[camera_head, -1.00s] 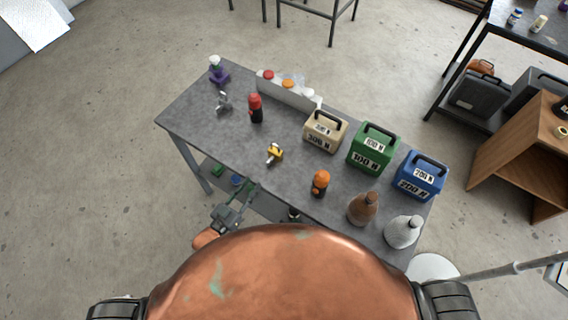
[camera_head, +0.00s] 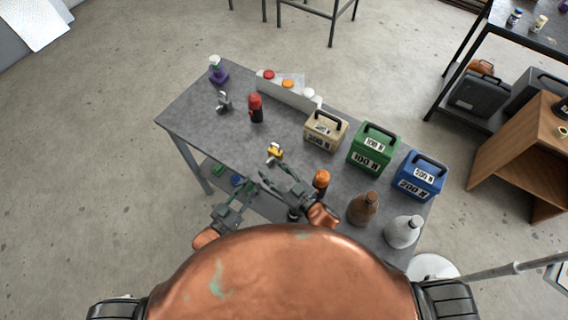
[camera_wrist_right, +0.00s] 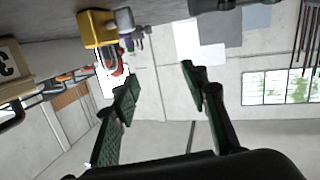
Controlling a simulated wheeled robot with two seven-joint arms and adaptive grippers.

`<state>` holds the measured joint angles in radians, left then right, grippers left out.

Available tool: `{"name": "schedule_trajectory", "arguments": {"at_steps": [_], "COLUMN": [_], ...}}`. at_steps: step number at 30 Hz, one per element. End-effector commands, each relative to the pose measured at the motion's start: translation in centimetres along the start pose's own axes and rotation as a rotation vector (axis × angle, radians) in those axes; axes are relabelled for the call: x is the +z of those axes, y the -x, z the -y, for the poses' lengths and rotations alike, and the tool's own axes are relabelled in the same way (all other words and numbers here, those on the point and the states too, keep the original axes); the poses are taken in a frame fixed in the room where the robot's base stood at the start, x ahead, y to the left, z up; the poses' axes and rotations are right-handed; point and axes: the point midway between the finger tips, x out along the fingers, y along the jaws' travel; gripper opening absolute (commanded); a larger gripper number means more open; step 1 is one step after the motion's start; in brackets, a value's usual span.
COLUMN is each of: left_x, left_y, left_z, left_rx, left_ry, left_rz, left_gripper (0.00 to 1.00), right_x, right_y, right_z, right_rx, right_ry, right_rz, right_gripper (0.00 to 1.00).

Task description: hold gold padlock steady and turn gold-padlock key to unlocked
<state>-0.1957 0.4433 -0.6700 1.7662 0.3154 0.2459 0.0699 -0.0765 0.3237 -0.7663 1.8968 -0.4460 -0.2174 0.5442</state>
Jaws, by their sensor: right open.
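The gold padlock (camera_head: 275,152) stands on the grey table near its front edge, left of the orange-capped bottle. It also shows as a yellow block in the right wrist view (camera_wrist_right: 97,28), beyond and to the left of my right fingertips. I cannot make out the key or its turn. My right gripper (camera_head: 272,172) is open and empty just in front of the padlock, apart from it; its spread fingers show in the right wrist view (camera_wrist_right: 163,80). My left gripper (camera_head: 245,187) is by the front edge, left of my right gripper, fingers apart and empty.
The orange-capped bottle (camera_head: 321,180) is close to my right gripper. Brown (camera_head: 364,209) and white (camera_head: 403,232) flasks stand further right. Beige (camera_head: 325,132), green (camera_head: 373,148) and blue (camera_head: 420,176) cases line the back. A red-topped bottle (camera_head: 255,108) stands behind left. Left front table is clear.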

Motion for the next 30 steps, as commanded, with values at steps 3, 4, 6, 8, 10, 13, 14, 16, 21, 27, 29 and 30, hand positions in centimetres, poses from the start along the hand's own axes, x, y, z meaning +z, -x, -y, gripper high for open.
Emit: {"name": "schedule_trajectory", "arguments": {"at_steps": [3,4,6,8,10,13,14,16,21,27,29,30], "left_x": [0.0,0.0,0.0,0.0,0.0,0.0,0.0,0.0,0.0,0.0,0.0,0.0], "left_y": [0.0,0.0,0.0,0.0,0.0,0.0,0.0,0.0,0.0,0.0,0.0,0.0], "left_z": [0.0,0.0,0.0,0.0,0.0,0.0,0.0,0.0,0.0,0.0,0.0,0.0], "left_rx": [0.000,0.000,0.000,0.000,0.000,0.000,0.000,0.000,0.000,0.000,0.000,0.000], "left_ry": [0.000,0.000,0.000,0.000,0.000,0.000,0.000,0.000,0.000,0.000,0.000,0.000], "left_rz": [0.000,0.000,0.000,0.000,0.000,0.000,0.000,0.000,0.000,0.000,0.000,0.000], "left_gripper": [0.29,0.29,0.29,0.29,0.29,0.29,0.29,0.29,0.29,0.29,0.29,0.29], "right_x": [-3.3,-3.0,-1.0,0.0,0.9,1.8,1.9,2.1,2.3,2.5,2.6,2.7], "right_y": [-0.8,-0.9,-0.8,-0.7,-0.6,-0.4,-0.4,-0.6,-2.3,-5.3,-6.0,-6.4], "right_z": [-2.6,-3.0,-3.6,-4.2,-4.7,-5.1,-5.2,-5.4,-6.0,-6.8,-7.1,-7.2], "right_rx": [0.083,0.107,0.164,0.206,0.245,0.283,0.290,0.301,0.304,0.303,0.303,0.303], "right_ry": [0.131,0.128,0.038,-0.014,-0.061,-0.107,-0.115,-0.126,-0.128,-0.128,-0.129,-0.128], "right_rz": [-0.033,-0.024,0.017,0.035,0.049,0.062,0.064,0.066,0.066,0.066,0.066,0.067], "right_gripper": [0.41,0.41,0.41,0.41,0.41,0.41,0.41,0.41,0.41,0.41,0.41,0.41]}}
